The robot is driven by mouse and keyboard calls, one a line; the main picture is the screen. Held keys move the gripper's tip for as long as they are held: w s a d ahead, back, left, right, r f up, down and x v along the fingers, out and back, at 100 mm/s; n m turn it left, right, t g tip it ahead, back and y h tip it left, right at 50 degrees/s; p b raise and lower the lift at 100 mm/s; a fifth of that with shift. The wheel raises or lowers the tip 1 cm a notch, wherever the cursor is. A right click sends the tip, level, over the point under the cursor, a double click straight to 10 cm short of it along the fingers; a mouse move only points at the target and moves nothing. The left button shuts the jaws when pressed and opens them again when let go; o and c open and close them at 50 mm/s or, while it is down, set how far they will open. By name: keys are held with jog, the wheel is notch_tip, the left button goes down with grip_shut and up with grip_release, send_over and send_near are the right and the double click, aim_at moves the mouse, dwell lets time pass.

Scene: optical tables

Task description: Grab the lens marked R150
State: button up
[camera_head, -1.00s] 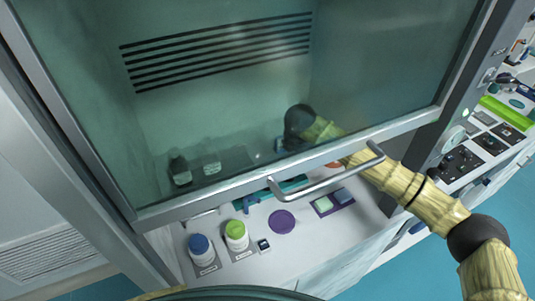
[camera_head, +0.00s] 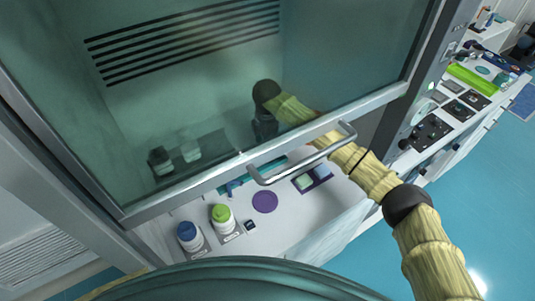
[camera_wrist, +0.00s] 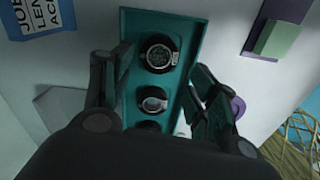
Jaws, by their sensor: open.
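In the wrist view a teal tray (camera_wrist: 185,25) holds a row of round lenses in dark mounts. The far lens (camera_wrist: 160,53) and the middle lens (camera_wrist: 153,100) show clearly; a near one (camera_wrist: 148,127) is partly hidden by my gripper body. Their markings are too small to read, so I cannot tell which is R150. My gripper (camera_wrist: 158,85) is open, with one finger on each side of the tray and nothing between held. In the head view my gripper (camera_head: 265,127) is behind the hood glass, above the teal tray (camera_head: 262,168).
The hood sash with its handle (camera_head: 300,160) crosses above my arm. Blue-capped (camera_head: 188,237) and green-capped (camera_head: 223,218) bottles stand at the front. A purple disc (camera_head: 265,202) and a purple tray with blocks (camera_head: 312,179) lie nearby. A blue card (camera_wrist: 40,15) lies left of the lens tray.

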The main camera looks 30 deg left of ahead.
jog(key=shift+w+f+p, duration=0.15)
jog(key=shift+f+p, duration=0.65)
jog(key=shift+f, duration=0.5)
jog(key=shift+w+f+p, duration=0.1)
jog(key=shift+f+p, duration=0.7)
jog(key=shift+f, duration=0.45)
jog(key=c, duration=0.8)
